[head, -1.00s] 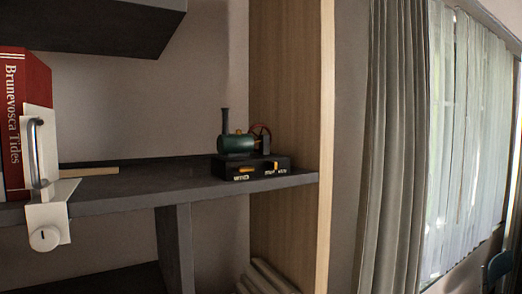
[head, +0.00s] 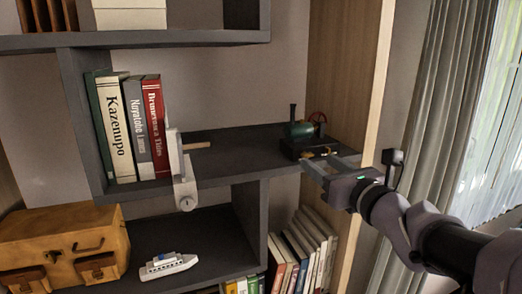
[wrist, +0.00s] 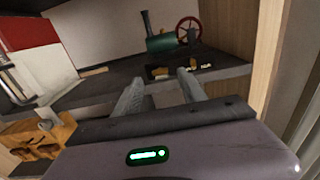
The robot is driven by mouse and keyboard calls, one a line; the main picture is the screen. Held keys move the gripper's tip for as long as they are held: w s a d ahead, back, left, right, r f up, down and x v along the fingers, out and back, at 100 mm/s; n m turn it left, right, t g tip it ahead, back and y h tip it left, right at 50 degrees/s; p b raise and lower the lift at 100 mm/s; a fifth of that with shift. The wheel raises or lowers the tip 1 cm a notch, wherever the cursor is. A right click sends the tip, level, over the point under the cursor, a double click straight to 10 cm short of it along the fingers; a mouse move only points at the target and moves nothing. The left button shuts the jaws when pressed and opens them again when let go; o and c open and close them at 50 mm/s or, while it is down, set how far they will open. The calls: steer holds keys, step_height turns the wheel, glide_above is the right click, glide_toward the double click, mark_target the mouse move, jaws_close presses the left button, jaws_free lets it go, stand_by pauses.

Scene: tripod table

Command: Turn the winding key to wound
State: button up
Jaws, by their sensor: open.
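A toy steam engine with a green boiler (head: 299,130), black chimney and red flywheel stands on a black base (head: 293,148) at the right end of the middle shelf. The base front carries yellow marks and lettering; a small yellow winding key (head: 307,155) shows on it in the head view. It also shows in the wrist view (wrist: 161,71), partly hard to make out. My gripper (head: 328,165) is open and empty, in front of the shelf edge and just below the base. In the wrist view my gripper (wrist: 158,82) has its two fingers spread toward the base front.
A wooden side panel (head: 345,80) stands close right of the engine.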

mark_target(309, 155)
steer(key=x, duration=0.5)
steer(key=shift+p, duration=0.35)
steer(key=shift+s, duration=0.1)
jaws_close()
steer(key=shift+m+b, duration=1.75)
steer(key=shift+m, duration=0.65)
